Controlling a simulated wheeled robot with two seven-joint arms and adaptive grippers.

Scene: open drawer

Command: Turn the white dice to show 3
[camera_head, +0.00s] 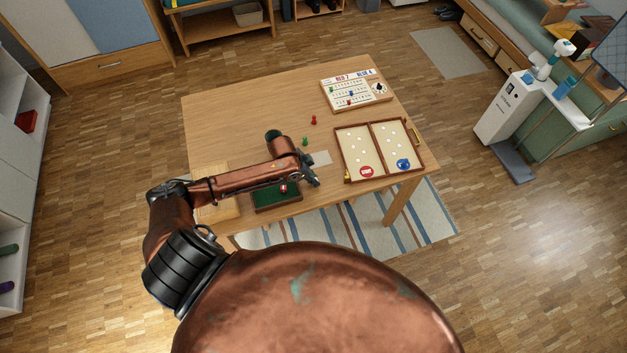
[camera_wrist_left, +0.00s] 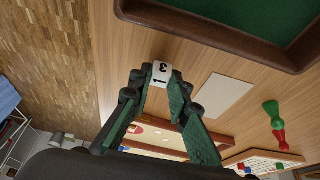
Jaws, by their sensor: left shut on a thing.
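The white dice (camera_wrist_left: 161,73) is between the fingertips of my left gripper (camera_wrist_left: 160,80) in the left wrist view. The fingers with green inner pads are shut on it. One visible dice face bears a 3, and the face beside it bears a 1. I cannot tell for sure which face points up, or whether the dice touches the table. In the head view my left gripper (camera_head: 313,179) is above the table's (camera_head: 222,115) front part, beside the green dice tray (camera_head: 266,206); the dice is not discernible there. My right gripper is not in view.
The dark-rimmed tray also shows in the left wrist view (camera_wrist_left: 190,25); a red piece (camera_head: 283,188) lies in it. A white card (camera_head: 321,158), a green pawn (camera_head: 305,141), a red pawn (camera_head: 313,120), an open game case (camera_head: 378,149) and a scoreboard (camera_head: 355,92) are on the table.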

